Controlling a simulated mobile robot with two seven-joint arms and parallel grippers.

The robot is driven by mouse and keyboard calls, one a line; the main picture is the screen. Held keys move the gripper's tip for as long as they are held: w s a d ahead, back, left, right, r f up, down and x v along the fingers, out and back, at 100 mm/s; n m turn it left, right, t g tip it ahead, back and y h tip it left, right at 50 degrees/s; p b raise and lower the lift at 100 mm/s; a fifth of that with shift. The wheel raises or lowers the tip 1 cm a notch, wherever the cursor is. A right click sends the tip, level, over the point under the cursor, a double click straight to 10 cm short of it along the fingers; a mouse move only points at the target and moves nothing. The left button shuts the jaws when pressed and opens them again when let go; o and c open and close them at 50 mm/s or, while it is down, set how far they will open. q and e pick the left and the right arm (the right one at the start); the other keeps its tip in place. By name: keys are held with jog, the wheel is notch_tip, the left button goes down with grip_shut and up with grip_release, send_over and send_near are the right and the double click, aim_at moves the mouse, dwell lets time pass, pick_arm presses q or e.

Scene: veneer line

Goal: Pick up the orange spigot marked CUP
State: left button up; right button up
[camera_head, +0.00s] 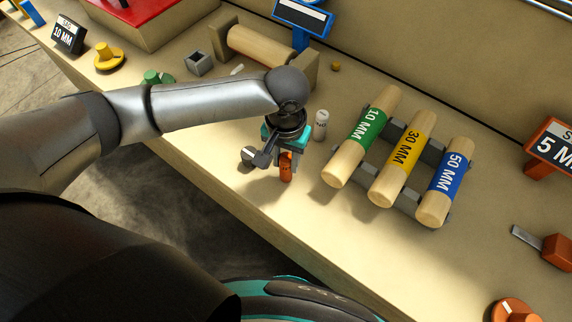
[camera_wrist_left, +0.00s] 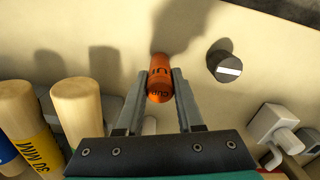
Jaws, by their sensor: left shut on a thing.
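The orange spigot (camera_head: 286,168) is a small upright cylinder near the front edge of the bench. My left gripper (camera_head: 284,152) comes down over it from above and is shut on it. In the left wrist view the spigot (camera_wrist_left: 160,80) sits between the two grey fingers (camera_wrist_left: 160,86), and black CUP lettering shows on its end. I cannot tell whether its foot touches the bench. My right gripper is in neither view.
A white spigot (camera_head: 321,125) stands just right of the gripper. Wooden rolls marked 10 MM (camera_head: 362,137), 30 MM (camera_head: 401,158) and 50 MM (camera_head: 446,182) lie on a grey rack further right. A dark knob (camera_wrist_left: 225,67) is close by.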

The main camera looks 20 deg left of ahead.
pick_arm(q)
grip_shut()
jog(key=shift+r, duration=0.1)
